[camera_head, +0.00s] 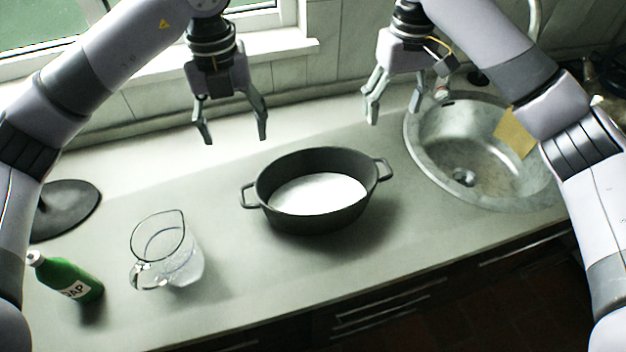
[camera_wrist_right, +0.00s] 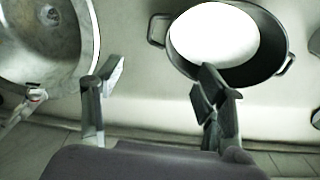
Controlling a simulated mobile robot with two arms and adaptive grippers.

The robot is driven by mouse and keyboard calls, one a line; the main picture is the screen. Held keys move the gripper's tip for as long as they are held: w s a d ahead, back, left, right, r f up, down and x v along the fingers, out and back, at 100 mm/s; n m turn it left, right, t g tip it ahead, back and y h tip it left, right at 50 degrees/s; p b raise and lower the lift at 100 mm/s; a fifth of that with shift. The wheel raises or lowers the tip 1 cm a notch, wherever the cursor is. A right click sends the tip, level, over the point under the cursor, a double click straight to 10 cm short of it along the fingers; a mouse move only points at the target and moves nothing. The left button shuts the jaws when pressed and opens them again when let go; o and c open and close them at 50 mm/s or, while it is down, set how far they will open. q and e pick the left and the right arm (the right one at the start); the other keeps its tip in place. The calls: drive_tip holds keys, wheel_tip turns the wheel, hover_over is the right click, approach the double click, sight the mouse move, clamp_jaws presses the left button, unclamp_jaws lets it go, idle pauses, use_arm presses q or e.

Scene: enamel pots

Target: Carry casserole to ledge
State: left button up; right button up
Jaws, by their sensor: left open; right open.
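The casserole (camera_head: 318,218) is a dark oval pot with two side handles and a white inside bottom. It stands upright on the middle of the counter. In the right wrist view the casserole (camera_wrist_right: 265,68) is at the top right, beyond the fingers. My left gripper (camera_head: 235,138) is open and empty above the counter, behind and left of the pot. My right gripper (camera_head: 392,115) is open and empty, behind and right of the pot; its fingers (camera_wrist_right: 155,95) also show in the right wrist view. The ledge (camera_head: 270,44) is the white sill under the window at the back.
A round metal sink (camera_head: 425,165) with a yellow cloth (camera_head: 514,132) at its rim is on the right. A glass jug (camera_head: 180,262), a green soap bottle (camera_head: 68,277) and a dark round lid (camera_head: 68,208) stand on the left. The counter (camera_head: 240,310) is clear in front of the pot.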

use_arm(q)
drive_tip(key=s, duration=0.1)
use_arm(e)
drive_tip(key=s, duration=0.1)
use_arm(q)
approach(250, 194)
wheel_tip(250, 194, down, 9)
drive_tip(key=shift+f, duration=0.1)
use_arm(e)
approach(381, 167)
wheel_tip(381, 167, down, 10)
drive_tip(key=shift+s+f, duration=0.1)
use_arm(q)
clamp_jaws()
use_arm(e)
clamp_jaws()
idle(0.4)
